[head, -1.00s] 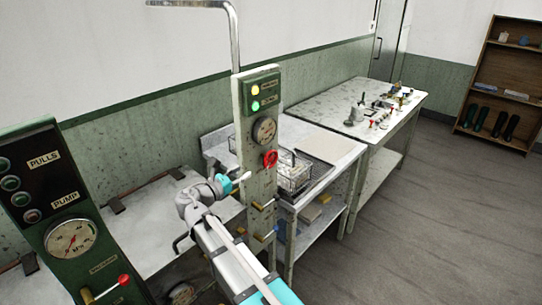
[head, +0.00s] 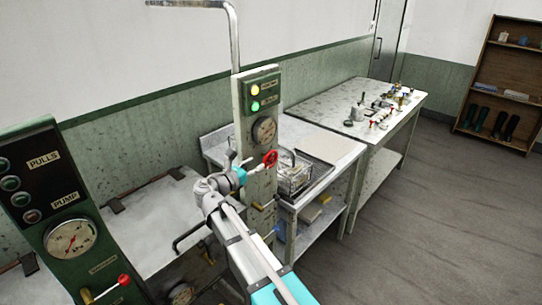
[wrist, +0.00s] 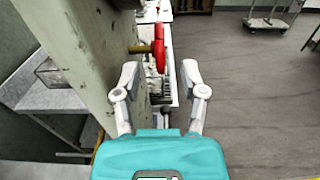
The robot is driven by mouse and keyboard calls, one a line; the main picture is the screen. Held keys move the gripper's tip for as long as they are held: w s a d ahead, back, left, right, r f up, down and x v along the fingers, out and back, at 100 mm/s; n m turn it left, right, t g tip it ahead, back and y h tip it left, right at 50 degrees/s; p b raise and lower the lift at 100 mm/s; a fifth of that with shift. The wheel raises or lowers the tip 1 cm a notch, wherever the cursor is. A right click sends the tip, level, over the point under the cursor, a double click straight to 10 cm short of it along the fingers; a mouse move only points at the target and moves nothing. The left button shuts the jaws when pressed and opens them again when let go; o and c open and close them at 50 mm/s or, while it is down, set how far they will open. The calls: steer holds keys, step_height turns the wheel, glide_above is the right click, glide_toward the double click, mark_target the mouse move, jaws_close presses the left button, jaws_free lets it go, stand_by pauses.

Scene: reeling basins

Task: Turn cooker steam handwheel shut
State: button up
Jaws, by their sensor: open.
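The red handwheel (head: 270,158) sits on the front of the pale, worn column panel (head: 258,195), below a round gauge (head: 264,130). In the wrist view the handwheel (wrist: 161,48) shows nearly edge-on on a brass stem (wrist: 140,48) coming from the panel. My gripper (head: 239,158) is close to the left of the panel and handwheel in the head view. In the wrist view its two fingers (wrist: 159,72) are spread and empty, with the wheel ahead between and beyond the tips. I see no contact with the wheel.
The panel edge runs close beside my left finger in the wrist view. A wire basket (head: 294,175) stands on the bench behind the panel. A green control box (head: 70,225) with a gauge is at left. Open floor (head: 430,220) lies to the right.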

mark_target(270, 168)
steer(key=shift+x, duration=4)
jaws_close()
